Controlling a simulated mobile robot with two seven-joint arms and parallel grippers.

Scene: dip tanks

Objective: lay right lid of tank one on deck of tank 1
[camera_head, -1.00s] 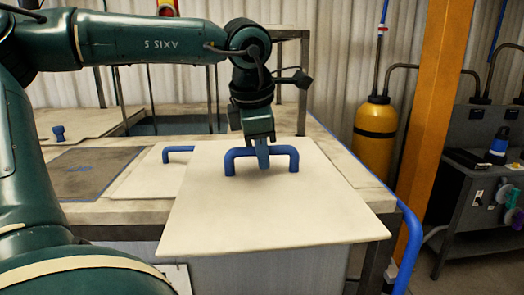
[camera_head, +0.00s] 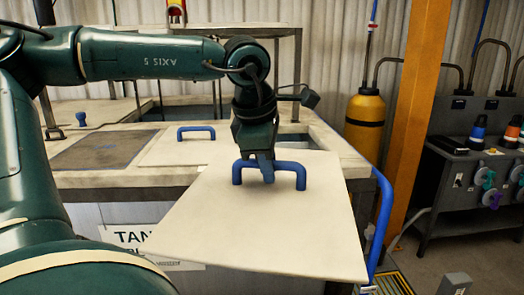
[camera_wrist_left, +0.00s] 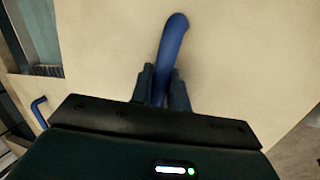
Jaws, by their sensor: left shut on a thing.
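My left gripper (camera_head: 268,172) is shut on the blue handle (camera_head: 291,168) of a cream square lid (camera_head: 265,225). The lid is held out in front of the tank, overlapping its front edge in the head view, and looks turned and slightly tilted. In the left wrist view, the fingers (camera_wrist_left: 162,85) close on the blue handle (camera_wrist_left: 172,40) above the cream lid (camera_wrist_left: 235,50). Another cream lid (camera_head: 165,152) with a blue handle (camera_head: 196,131) lies on the tank deck (camera_head: 110,180), behind and left of the held lid. My right gripper is not in view.
A dark grey panel (camera_head: 105,150) lies on the deck at left. A yellow cylinder (camera_head: 364,122) and an orange post (camera_head: 415,110) stand at right. A blue rail (camera_head: 382,220) runs down by the deck's right end. A grey workbench (camera_head: 470,165) stands farther right.

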